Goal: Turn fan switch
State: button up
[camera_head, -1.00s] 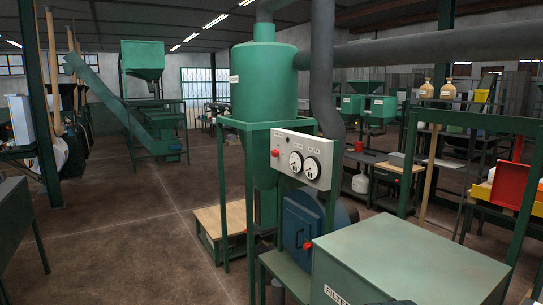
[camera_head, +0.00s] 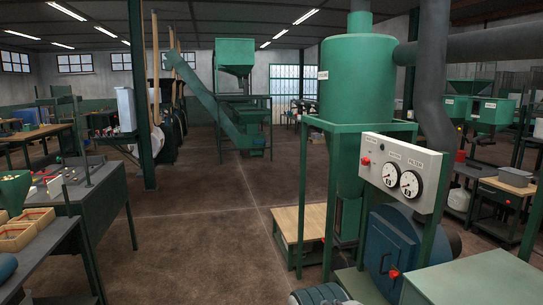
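A pale control panel (camera_head: 402,177) is fixed to the green frame at the right in the head view. It has two round white gauges (camera_head: 399,183) and a red knob (camera_head: 366,161) at its left end. A blue fan housing (camera_head: 391,248) stands below the panel, with a small red switch or knob (camera_head: 394,274) on its front. Which of these red parts is the fan switch I cannot tell from the small lettering. My gripper is not in view.
A green cyclone tank (camera_head: 357,80) stands above the panel, with a grey duct (camera_head: 434,90) beside it. A wooden-topped platform (camera_head: 299,224) is left of the frame. A dark workbench (camera_head: 78,195) is at the left. The floor (camera_head: 195,230) between is clear.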

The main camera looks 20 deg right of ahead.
aim_at(365, 162)
jog(key=u, duration=0.25)
jog(key=i, duration=1.4)
jog(key=z, duration=0.85)
jog(key=i, duration=0.8)
jog(key=z, duration=0.75)
